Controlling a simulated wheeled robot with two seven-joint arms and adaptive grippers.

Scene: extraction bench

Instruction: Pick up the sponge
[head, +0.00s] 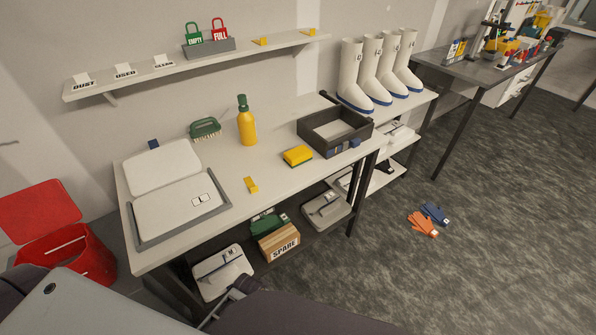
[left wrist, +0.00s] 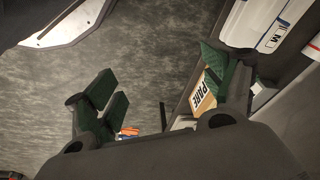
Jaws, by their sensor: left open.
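The yellow sponge (head: 297,156), with a dark lower layer, lies flat on the white bench top (head: 222,222), just left of a dark open tray (head: 315,140). The left wrist view does not show it. My left gripper (left wrist: 165,95) is open and empty in the left wrist view, its fingers spread wide apart. It is away from the sponge, with floor and the lower shelf's contents in its view. My right gripper is in neither view.
A yellow bottle (head: 247,127) and a green brush (head: 205,129) stand behind the sponge. A wall shelf (head: 160,77) overhangs the back.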

